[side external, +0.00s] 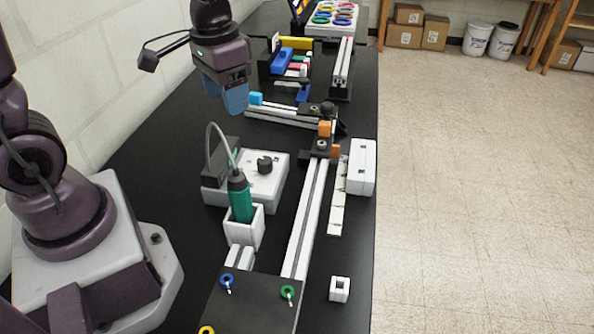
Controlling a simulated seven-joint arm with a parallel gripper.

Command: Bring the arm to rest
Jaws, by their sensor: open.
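My gripper (236,104) hangs from my purple arm at the upper middle of the side external view, its blue fingers pointing down. It is open, and I see nothing held between the fingers. It is above the black table, left of the extrusion frame (307,215) and its cross rail. From this angle the exact height of the fingertips over the table cannot be told. The frame's long rail runs from the dark plate at the front to a black corner joint with orange parts (324,128).
A green screwdriver (239,197) with a cable stands in a white holder (245,228), near a white box with a black knob (265,165). A dark plate (250,305) carries coloured rings. Blue, yellow and red parts lie at the back. The table's right edge borders open floor.

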